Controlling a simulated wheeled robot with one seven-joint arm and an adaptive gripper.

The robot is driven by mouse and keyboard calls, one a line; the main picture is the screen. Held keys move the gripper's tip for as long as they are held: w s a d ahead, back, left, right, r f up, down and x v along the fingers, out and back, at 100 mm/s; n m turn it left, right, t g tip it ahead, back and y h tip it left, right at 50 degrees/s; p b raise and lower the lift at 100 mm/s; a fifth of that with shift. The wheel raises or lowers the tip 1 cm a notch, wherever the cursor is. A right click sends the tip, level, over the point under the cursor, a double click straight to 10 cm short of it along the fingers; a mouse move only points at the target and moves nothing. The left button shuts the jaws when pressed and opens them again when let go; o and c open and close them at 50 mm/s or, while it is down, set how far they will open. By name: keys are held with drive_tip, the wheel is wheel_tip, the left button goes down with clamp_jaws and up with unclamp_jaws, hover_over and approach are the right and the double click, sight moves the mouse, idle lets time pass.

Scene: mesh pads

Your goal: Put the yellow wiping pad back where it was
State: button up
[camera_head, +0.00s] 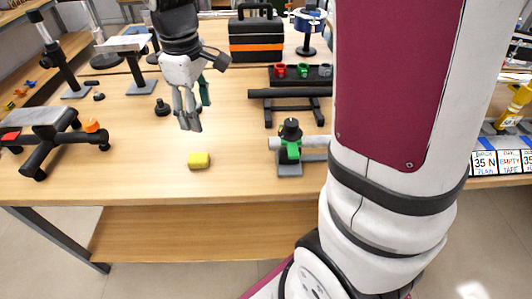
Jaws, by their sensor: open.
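The yellow wiping pad (199,160) is a small block lying on the wooden table (150,182) near its front edge. My gripper (190,125) hangs above the table, behind and a little left of the pad in the picture. Its fingers point down, are open and hold nothing that I can see. The gripper and the pad are apart. My arm covers a large part of the right side of the view.
A green and grey fixture (290,145) stands right of the pad. A black rack (290,92) with red and green cups and a black-orange toolbox (256,38) are behind it. A grey stand (50,125) is at the left. The table around the pad is clear.

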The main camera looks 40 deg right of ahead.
drive_tip(key=s+r+m+t, duration=0.1)
drive_tip(key=s+r+m, duration=0.1)
drive_tip(key=s, duration=1)
drive_tip(key=s+r+m+t, duration=0.1)
drive_tip(key=s+r+m, duration=0.2)
drive_tip(key=s, duration=0.9)
drive_tip(key=m, duration=0.2)
drive_tip(key=shift+a+m, duration=0.15)
drive_tip(key=shift+m, duration=0.15)
drive_tip(key=shift+r, duration=0.15)
wheel_tip(320, 180, up, 7)
drive_tip(key=t+p, duration=0.1)
drive_tip(key=p, duration=0.4)
drive_tip(key=shift+t, duration=0.3)
